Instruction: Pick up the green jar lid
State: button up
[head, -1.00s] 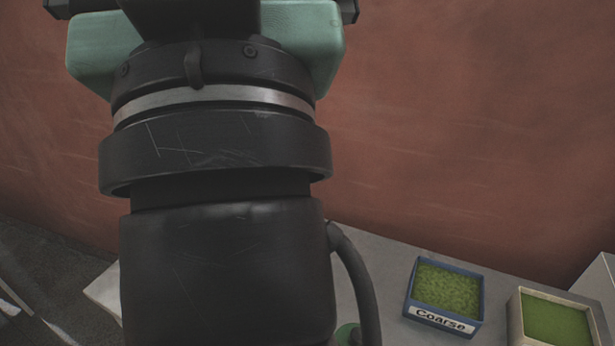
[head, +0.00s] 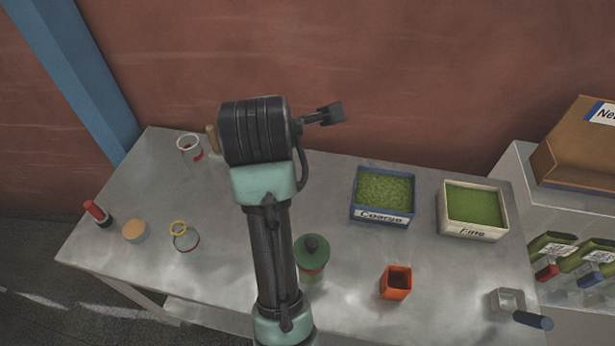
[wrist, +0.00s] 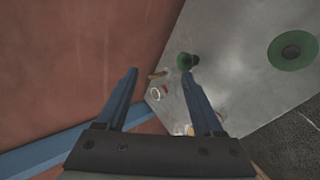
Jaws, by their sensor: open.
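In the head view, a round green lid (head: 312,250) with a dark knob sits on a jar with a reddish side, just right of my forearm. In the wrist view, a green disc with a dark centre (wrist: 293,50) lies at upper right, and a second green round piece with a dark stub (wrist: 187,61) shows near my right fingertip. I cannot tell for sure which matches the lid in the head view. My gripper (wrist: 160,73) is open and empty, high above the table and apart from both pieces.
The Coarse bin (head: 384,193) and Fine bin (head: 473,208) stand on the table's right half. An orange cup (head: 396,282) and a metal scoop (head: 509,300) are near the front. A glass cup (head: 190,148) stands back left. The red wall (head: 400,80) is behind.

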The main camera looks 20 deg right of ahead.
jog(key=s+d+f+n+g+p, duration=0.1)
jog(key=s+f+n+g+p, duration=0.1)
jog(key=s+f+n+g, duration=0.4)
jog(key=n+g+y, duration=0.2)
send_near(311, 242)
jog(key=f+b, duration=0.1)
jog(key=f, duration=0.1)
jog(key=w+f+b, duration=0.1)
jog(key=f, duration=0.1)
jog(key=shift+d+f, duration=0.15)
jog(key=shift+d, duration=0.05)
jog(key=shift+h, duration=0.3)
jog(key=shift+d+f+p, duration=0.15)
jog(key=shift+f+p, duration=0.4)
jog(key=shift+f, duration=0.95)
jog(key=shift+d+f+p, duration=0.15)
jog(key=shift+f+p, duration=0.4)
jog(key=shift+f, duration=0.9)
grip_shut()
